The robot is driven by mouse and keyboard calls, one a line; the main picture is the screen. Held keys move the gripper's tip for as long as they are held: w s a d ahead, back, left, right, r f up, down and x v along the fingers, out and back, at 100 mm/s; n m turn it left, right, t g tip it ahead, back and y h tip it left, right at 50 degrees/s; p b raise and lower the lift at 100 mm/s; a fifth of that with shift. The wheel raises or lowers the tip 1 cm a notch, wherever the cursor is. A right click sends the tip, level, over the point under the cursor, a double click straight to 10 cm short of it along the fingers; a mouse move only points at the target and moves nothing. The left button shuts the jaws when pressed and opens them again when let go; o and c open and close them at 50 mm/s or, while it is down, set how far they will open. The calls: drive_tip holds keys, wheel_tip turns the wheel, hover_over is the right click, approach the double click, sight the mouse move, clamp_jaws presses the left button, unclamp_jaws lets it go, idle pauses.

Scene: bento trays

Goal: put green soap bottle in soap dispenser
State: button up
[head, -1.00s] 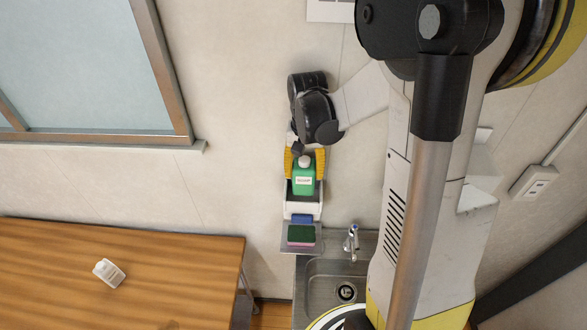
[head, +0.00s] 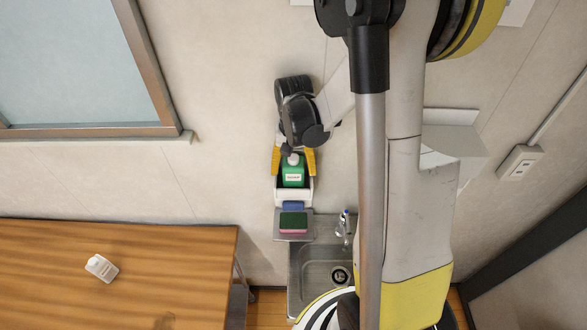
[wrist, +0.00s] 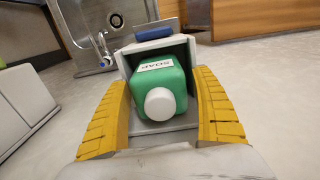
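The green soap bottle (head: 293,174), with a white cap and a white label, stands in the white soap dispenser (head: 294,198) against the wall. In the wrist view the bottle (wrist: 160,88) has its cap towards the camera, and the dispenser (wrist: 157,47) frames it. Its lower part is hidden by the dispenser's front. My gripper (head: 293,168) is at the bottle's top, one yellow finger on each side. In the wrist view the gripper's fingers (wrist: 163,118) are spread, with gaps between them and the bottle.
A blue sponge (head: 293,206) and a green and pink sponge (head: 293,222) lie below the dispenser. A sink (head: 325,270) with a tap (head: 343,222) is beneath. A window frame (head: 152,60) is upper left.

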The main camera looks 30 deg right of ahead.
wheel_tip(320, 180, up, 11)
drive_tip(key=shift+r, duration=0.1)
drive_tip(key=shift+a+r, duration=0.15)
drive_tip(key=shift+r, duration=0.5)
drive_tip(key=s+a+r+n+t, duration=0.2)
drive_tip(key=s+a+n+t, duration=0.1)
drive_tip(key=s+a, duration=0.2)
drive_tip(key=s+a+r+n+t, duration=0.3)
drive_tip(key=s+a+t, duration=0.1)
drive_tip(key=a, duration=0.4)
drive_tip(key=shift+s+r+n, duration=0.3)
drive_tip(key=shift+s+n, duration=0.1)
drive_tip(key=shift+s, duration=0.5)
drive_tip(key=shift+a, duration=0.1)
